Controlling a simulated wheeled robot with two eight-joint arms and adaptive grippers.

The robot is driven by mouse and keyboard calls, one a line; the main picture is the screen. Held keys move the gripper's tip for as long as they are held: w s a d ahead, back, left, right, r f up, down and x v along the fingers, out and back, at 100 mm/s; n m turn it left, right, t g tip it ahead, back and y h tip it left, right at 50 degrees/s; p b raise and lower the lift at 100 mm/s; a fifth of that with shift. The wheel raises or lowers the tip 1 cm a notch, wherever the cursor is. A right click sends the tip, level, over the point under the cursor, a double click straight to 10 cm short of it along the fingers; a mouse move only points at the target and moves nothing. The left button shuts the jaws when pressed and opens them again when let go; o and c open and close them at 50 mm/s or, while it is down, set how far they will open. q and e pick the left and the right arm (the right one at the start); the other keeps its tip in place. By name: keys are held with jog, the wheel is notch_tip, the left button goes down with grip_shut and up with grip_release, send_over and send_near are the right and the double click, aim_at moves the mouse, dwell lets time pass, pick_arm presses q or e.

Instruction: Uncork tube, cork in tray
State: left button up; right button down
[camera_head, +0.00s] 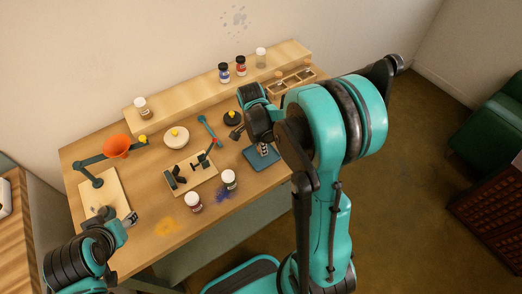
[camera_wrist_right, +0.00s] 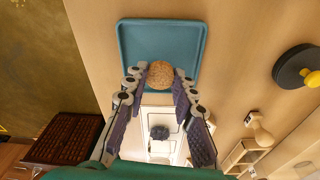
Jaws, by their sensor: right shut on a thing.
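A brown cork (camera_wrist_right: 159,74) is between the fingertips of my right gripper (camera_wrist_right: 160,82), which is shut on it. Behind the cork in the right wrist view lies the blue tray (camera_wrist_right: 190,32). The tray also shows in the head view (camera_head: 272,163), partly covered by my right gripper (camera_head: 262,146). I cannot tell the cork's height above the tray. A wooden stand with dark clamp parts (camera_head: 205,184) is left of the tray; I cannot clearly make out the tube. My left gripper (camera_head: 127,221) is at the table's front left, its jaw opening unclear.
Two jars (camera_head: 194,203) (camera_head: 229,180) stand near the front edge beside purple and yellow powder. A black pot with a yellow knob (camera_head: 231,118) is behind the tray. A raised shelf (camera_head: 190,86) with several jars runs along the back.

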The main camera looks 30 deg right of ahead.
notch_tip(320, 180, down, 2)
jog(key=shift+f, duration=0.15)
jog(key=shift+b, duration=0.3)
jog(key=shift+f, duration=0.15)
jog(key=c, duration=1.3)
grip_release()
jog(key=shift+o, duration=0.2)
